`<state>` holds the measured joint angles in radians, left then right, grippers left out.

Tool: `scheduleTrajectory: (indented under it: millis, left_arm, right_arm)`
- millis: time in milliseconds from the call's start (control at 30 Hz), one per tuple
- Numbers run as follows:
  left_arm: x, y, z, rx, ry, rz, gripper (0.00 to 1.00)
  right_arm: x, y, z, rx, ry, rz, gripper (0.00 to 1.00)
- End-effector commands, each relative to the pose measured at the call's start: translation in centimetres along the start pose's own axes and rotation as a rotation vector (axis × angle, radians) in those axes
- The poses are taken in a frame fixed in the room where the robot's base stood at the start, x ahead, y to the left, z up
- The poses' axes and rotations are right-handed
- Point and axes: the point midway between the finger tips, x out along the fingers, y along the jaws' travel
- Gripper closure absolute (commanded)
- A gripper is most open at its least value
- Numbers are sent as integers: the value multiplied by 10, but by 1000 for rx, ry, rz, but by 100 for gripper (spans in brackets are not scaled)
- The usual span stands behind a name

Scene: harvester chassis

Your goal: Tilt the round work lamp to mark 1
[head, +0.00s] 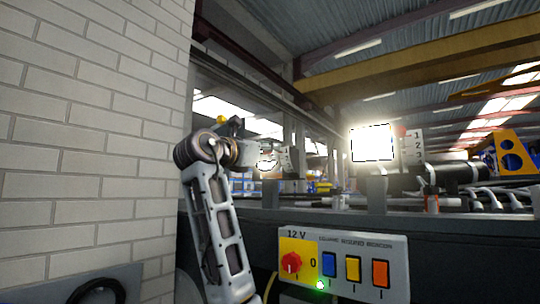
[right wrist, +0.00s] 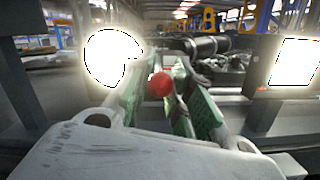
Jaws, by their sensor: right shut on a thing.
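The round work lamp (right wrist: 108,58) glows white at the left of the right wrist view. In the head view it is a small bright patch (head: 267,160) partly hidden by my right gripper (head: 252,154), with a pale numbered plate (head: 291,158) beside it, too small to read. In the right wrist view a red ball knob (right wrist: 160,84) sits between the green-padded fingers of my right gripper (right wrist: 160,72), which is shut on it. The lamp's exact tilt against mark 1 cannot be told. My left gripper is not in view.
A lit square lamp (head: 372,143) with a plate marked 1, 2, 3 (head: 414,148) stands to the right. Below, a 12 V panel (head: 345,262) has a red rotary knob (head: 291,262), several coloured switches and a green light. A white brick wall (head: 90,140) fills the left.

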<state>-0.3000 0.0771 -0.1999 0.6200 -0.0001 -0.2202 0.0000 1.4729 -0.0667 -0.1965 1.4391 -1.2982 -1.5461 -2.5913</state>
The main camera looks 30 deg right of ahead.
Motion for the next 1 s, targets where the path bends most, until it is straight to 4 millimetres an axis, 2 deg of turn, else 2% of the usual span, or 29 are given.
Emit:
scheduleTrajectory:
  millis: [600, 633, 800, 1000]
  left_arm:
    - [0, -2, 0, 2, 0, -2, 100]
    - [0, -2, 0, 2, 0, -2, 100]
    - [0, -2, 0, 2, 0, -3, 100]
    - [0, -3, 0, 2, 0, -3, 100]
  right_arm:
    - [0, 4, 4, 1, 22, -5, 100]
    - [0, 4, 4, 1, 22, -5, 78]
    - [1, 4, 3, 1, 24, -6, 56]
    - [1, 4, 2, 0, 26, -7, 56]
